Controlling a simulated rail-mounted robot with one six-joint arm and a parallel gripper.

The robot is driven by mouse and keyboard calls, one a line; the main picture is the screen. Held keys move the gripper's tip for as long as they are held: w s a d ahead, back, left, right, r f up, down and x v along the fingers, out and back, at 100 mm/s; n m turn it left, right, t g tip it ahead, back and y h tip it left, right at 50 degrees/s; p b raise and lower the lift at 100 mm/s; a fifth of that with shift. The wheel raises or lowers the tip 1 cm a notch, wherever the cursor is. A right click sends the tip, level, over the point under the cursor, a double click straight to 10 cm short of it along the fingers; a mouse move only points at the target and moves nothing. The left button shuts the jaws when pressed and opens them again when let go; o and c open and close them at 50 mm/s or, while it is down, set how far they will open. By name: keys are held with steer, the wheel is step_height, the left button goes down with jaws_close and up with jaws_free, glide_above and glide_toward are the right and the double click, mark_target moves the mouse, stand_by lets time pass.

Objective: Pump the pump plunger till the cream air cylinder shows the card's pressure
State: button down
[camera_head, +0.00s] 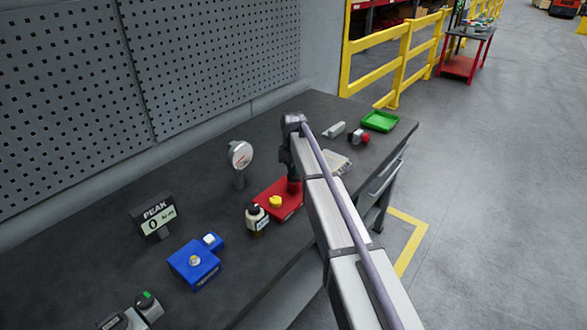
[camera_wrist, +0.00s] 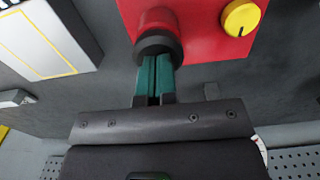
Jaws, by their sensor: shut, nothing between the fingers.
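A red block (camera_head: 268,190) lies on the dark bench, with a yellow knob (camera_head: 276,202) on top. The wrist view shows the block (camera_wrist: 205,40) and the yellow knob (camera_wrist: 241,17) too. A red post with a black round cap (camera_wrist: 158,45), which looks like the pump plunger, stands on the block. My gripper (camera_wrist: 157,62) is shut and empty, its teal fingertips right at the cap; I cannot tell if they touch. A small cream cylinder (camera_head: 257,219) with a dark top and a label stands by the block; its reading is too small to make out.
A round gauge (camera_head: 241,154) stands behind. A PEAK display (camera_head: 153,214) reads 0. A pale panel with a yellow outline (camera_wrist: 40,42) lies beside the block. My arm covers part of the bench.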

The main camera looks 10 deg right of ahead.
step_height(320, 180, up, 14)
steer(key=p, duration=1.3)
steer(key=shift+f, duration=0.1)
stand_by(0.5)
